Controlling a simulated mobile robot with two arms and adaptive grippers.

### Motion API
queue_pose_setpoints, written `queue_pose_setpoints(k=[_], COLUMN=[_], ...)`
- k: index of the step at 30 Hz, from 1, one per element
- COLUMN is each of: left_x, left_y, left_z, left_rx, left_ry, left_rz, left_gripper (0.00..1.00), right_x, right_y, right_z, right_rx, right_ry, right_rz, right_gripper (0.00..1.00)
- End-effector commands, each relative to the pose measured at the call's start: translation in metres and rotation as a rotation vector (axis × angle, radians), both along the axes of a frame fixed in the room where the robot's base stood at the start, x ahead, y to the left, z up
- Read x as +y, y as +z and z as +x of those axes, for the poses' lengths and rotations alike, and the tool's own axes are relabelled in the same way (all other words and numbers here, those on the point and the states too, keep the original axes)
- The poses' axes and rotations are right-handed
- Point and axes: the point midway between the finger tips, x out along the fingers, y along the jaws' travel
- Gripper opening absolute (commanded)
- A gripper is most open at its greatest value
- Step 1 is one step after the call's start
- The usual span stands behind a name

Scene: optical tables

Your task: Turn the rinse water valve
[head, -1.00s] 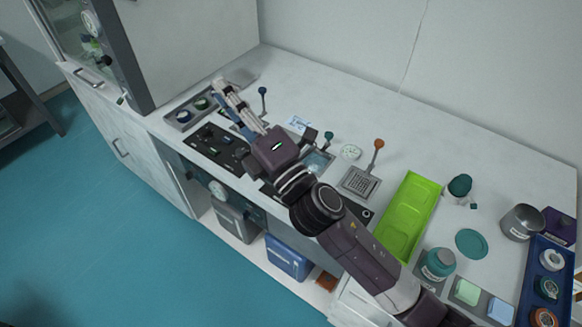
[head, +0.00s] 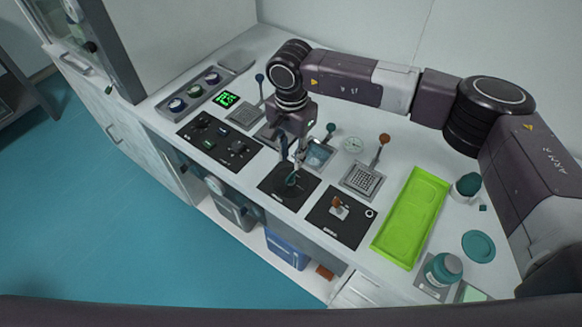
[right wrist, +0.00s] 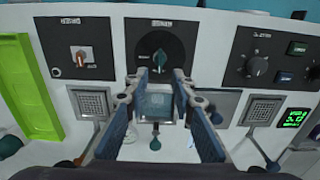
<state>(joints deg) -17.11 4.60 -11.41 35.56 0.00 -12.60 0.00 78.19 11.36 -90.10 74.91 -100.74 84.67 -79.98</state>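A teal valve handle (head: 292,180) sits on a black panel (head: 272,194) set in the counter. In the right wrist view the teal handle (right wrist: 160,62) stands upright between and just beyond my fingertips. My right gripper (right wrist: 160,75) is open, with a gap on both sides of the handle. In the head view my right gripper (head: 290,165) points down at this panel and partly hides the handle. A second black panel with an orange handle (head: 338,206) is to its right. The panel labels are too small to read surely. My left gripper is not in view.
Behind the panels are small sinks and levers with blue (head: 259,78), teal (head: 330,127) and orange (head: 384,138) knobs. A black control panel (head: 220,141) lies left, a green tray (head: 412,218) right. My right arm spans the back of the counter.

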Motion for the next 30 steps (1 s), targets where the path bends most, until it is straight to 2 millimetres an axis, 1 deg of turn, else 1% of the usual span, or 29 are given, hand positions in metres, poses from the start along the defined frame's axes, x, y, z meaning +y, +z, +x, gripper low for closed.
queue_pose_setpoints(k=[2, 5, 9, 12, 15, 19, 26, 30], left_x=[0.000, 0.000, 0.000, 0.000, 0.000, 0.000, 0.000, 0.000], left_y=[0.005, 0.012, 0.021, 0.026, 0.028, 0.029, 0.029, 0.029], left_z=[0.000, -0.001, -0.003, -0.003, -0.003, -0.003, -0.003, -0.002], left_rx=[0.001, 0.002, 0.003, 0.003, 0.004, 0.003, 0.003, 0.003], left_ry=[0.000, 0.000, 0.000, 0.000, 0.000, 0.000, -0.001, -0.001], left_rz=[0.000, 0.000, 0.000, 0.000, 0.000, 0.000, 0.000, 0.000], left_gripper=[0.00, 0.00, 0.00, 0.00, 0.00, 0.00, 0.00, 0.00], right_x=[-0.001, -0.001, 0.000, 0.000, 0.000, 0.001, 0.001, 0.001], right_y=[-0.006, -0.020, -0.043, -0.058, -0.068, -0.075, -0.076, -0.076], right_z=[0.000, -0.002, -0.002, -0.002, -0.002, -0.001, -0.001, -0.001], right_rx=[0.002, 0.005, 0.006, 0.006, 0.004, 0.002, 0.002, 0.002], right_ry=[0.000, -0.001, -0.001, -0.002, 0.000, -0.001, -0.001, -0.001], right_rz=[-0.006, -0.005, -0.003, -0.002, -0.001, 0.000, 0.001, 0.001], right_gripper=[0.23, 0.23, 0.23, 0.23, 0.23, 0.23, 0.23, 0.08])
